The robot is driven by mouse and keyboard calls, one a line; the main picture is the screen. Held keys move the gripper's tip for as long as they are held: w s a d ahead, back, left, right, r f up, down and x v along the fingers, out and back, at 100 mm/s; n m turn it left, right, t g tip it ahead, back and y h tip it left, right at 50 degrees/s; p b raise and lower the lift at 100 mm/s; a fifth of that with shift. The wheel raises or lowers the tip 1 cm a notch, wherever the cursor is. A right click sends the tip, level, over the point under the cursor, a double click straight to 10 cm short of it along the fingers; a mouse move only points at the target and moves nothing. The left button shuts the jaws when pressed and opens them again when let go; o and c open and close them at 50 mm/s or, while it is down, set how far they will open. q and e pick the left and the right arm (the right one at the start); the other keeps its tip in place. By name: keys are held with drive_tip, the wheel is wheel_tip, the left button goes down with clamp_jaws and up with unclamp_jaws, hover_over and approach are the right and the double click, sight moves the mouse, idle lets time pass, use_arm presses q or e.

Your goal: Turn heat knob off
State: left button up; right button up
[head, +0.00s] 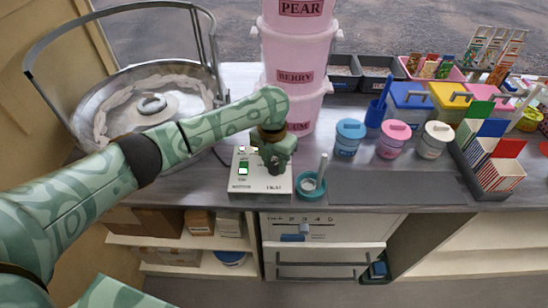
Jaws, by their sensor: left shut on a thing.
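A white control box (260,184) stands on the counter in front of the stacked pink tubs. A green switch (243,167) shows on its left part. A dark label sits at its lower right, too small to read surely. My left gripper (275,166) points down over the right part of the box and is shut on the heat knob there. The gripper hides the knob, so its setting cannot be seen. My right gripper is not in view.
A metal floss bowl (88,104) with a hoop stands to the left. A teal ring-shaped holder (309,192) with an upright stick stands close right of the box. Lidded jars (347,145) are further right. A dark mat (400,187) lies bare at the front.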

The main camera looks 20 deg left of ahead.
use_arm(q)
drive_tip(key=n+p, duration=0.5)
drive_tip(key=shift+s+r+n, duration=0.1)
drive_tip(key=shift+r+n, duration=0.1)
drive_tip(key=shift+n, duration=0.1)
drive_tip(key=n+p, duration=0.3)
drive_tip(key=n, duration=0.1)
drive_tip(key=shift+t+p, duration=0.3)
drive_tip(key=n+p, duration=0.1)
drive_tip(key=n, duration=0.2)
drive_tip(key=shift+f, duration=0.1)
drive_tip(key=n+p, duration=0.2)
drive_tip(key=n, duration=0.1)
drive_tip(key=shift+n, duration=0.4)
drive_tip(key=n+p, duration=0.1)
drive_tip(key=n, duration=0.4)
drive_tip(key=shift+d+f+y, duration=0.1)
drive_tip(key=shift+y, duration=0.2)
drive_tip(key=shift+n, duration=0.3)
drive_tip(key=o, duration=1)
drive_tip(key=shift+c, duration=0.2)
